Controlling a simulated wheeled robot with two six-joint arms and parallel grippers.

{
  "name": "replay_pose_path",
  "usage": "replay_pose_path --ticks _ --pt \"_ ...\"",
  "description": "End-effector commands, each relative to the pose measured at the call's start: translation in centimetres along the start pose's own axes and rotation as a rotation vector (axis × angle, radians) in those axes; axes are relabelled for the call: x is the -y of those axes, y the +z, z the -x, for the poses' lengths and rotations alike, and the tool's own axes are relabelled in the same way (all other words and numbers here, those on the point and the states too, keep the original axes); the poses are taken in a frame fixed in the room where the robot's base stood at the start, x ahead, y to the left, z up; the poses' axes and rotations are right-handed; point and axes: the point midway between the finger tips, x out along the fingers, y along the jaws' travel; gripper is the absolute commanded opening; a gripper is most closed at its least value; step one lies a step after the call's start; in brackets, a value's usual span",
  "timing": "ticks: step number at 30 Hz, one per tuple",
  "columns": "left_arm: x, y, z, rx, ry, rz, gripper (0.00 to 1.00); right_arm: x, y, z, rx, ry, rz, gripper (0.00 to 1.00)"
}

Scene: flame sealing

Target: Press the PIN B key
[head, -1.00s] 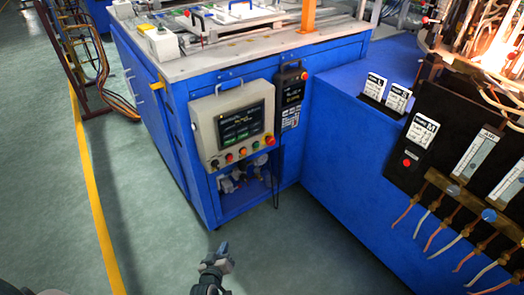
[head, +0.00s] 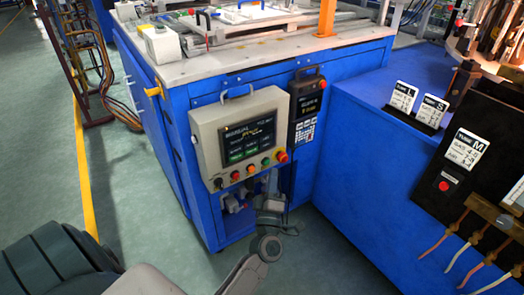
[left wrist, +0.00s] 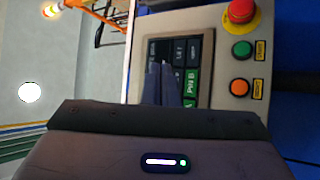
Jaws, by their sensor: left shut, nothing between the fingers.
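The control panel (head: 205,137) is a beige box with a dark screen (head: 247,141) and a row of coloured buttons. In the left wrist view the panel appears turned sideways. There the green PIN B key (left wrist: 192,82) is lit on the screen, just right of my fingers. In the head view my left gripper (head: 273,190) is small, beneath the panel's right side. My right gripper is not in view.
A red emergency button (head: 282,156) sits at the panel's lower right; it also shows in the wrist view (left wrist: 240,11). A dark handheld unit (head: 307,105) hangs beside the panel. The blue bench (head: 350,170) extends right. Open floor lies left.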

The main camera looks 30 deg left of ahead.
Motion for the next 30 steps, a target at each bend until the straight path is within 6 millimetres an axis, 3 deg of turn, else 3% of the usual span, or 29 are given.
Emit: replay_pose_path --ticks 13,30 --pt "0.4 -0.4 -0.6 0.002 0.001 -0.002 0.0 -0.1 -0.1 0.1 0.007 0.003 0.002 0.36" --pt "4.0 -4.0 -5.5 0.002 0.0 -0.004 0.0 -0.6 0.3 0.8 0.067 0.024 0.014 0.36"
